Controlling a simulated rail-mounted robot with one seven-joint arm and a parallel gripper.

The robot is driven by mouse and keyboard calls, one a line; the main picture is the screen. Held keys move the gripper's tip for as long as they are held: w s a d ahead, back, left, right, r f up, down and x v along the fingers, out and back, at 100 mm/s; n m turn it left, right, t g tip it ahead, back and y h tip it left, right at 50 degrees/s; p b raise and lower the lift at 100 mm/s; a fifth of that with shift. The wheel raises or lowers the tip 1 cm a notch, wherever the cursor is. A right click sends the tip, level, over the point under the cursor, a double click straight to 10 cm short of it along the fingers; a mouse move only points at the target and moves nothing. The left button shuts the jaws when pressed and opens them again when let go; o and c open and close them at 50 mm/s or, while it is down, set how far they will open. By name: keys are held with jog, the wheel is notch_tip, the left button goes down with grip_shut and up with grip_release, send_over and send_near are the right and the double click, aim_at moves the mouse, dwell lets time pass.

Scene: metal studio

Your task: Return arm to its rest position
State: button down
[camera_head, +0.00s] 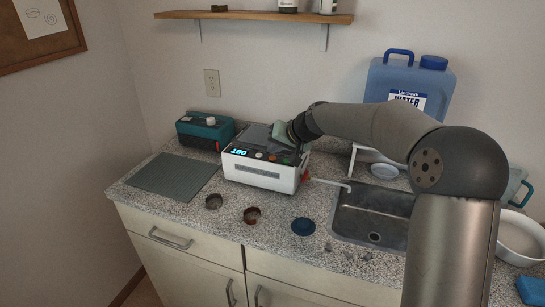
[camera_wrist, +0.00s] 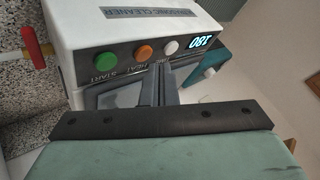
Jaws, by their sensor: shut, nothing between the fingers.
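My arm reaches from the right across the sink to the white ultrasonic cleaner (camera_head: 262,174) on the counter. My gripper (camera_head: 277,148) is at the cleaner's front top edge in the head view, its fingertips hard to make out there. In the wrist view my gripper (camera_wrist: 160,88) is shut and empty, its dark fingers in front of the cleaner's button panel (camera_wrist: 150,52). Green, orange and white buttons and a lit display reading 180 show there. I cannot tell whether the fingers touch the panel.
A teal device (camera_head: 205,130) and a grey-green mat (camera_head: 172,176) lie left. A grey ring (camera_head: 214,202), a brown ring (camera_head: 252,215) and a blue disc (camera_head: 303,226) lie in front. The sink (camera_head: 372,216) and blue water jug (camera_head: 400,77) are right; a shelf (camera_head: 255,16) hangs above.

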jog(key=shift+r, duration=0.1)
notch_tip(320, 180, up, 6)
jog(key=p, duration=0.3)
dwell(0.3)
